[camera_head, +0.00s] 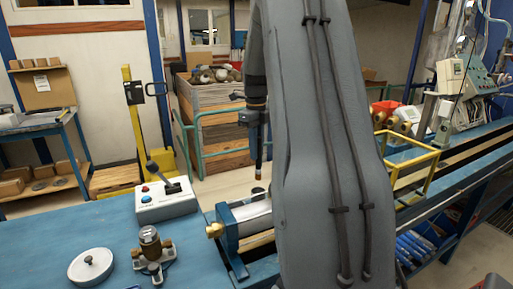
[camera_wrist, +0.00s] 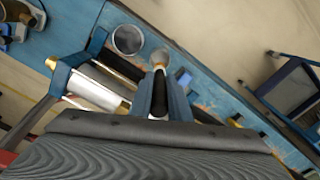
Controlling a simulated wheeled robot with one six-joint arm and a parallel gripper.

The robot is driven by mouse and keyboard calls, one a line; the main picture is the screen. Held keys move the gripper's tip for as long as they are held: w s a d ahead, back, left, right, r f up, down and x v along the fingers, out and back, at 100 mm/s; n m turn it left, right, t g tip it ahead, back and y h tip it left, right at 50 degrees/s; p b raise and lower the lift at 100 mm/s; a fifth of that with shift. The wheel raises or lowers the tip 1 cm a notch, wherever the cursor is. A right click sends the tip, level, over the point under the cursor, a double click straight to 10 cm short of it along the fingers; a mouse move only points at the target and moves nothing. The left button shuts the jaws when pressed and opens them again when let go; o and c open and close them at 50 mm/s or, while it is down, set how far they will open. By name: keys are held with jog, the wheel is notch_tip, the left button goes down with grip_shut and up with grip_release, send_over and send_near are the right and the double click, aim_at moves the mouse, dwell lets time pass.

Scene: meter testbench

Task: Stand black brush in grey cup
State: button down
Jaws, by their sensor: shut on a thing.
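In the wrist view, my gripper (camera_wrist: 160,98) is shut on the black brush (camera_wrist: 158,100). The black handle sits between the two fingers, and a tan band and round grey head (camera_wrist: 160,57) show past the fingertips. The grey cup (camera_wrist: 127,40) is a round, open-topped vessel on the blue bench, just to the upper left of the brush head. Brush and cup look apart in this view; the height between them I cannot tell. In the head view my gripper (camera_head: 258,160) hangs left of my large grey arm link. I cannot make out the cup there.
A metal cylinder with a brass end (camera_head: 215,230) lies in a blue fixture and also shows in the wrist view (camera_wrist: 95,88). A control box (camera_head: 165,203), a brass meter (camera_head: 152,245) and a round white lid (camera_head: 90,266) stand on the blue table. A yellow frame (camera_head: 415,165) is at right.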

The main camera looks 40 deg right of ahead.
aim_at(257, 170)
jog(key=shift+f+b, duration=2.2)
jog(key=shift+f, duration=2.15)
jog(key=c, duration=1.6)
grip_release()
notch_tip(257, 170, up, 8)
jog(key=shift+f+b, duration=0.1)
jog(key=shift+b, duration=1)
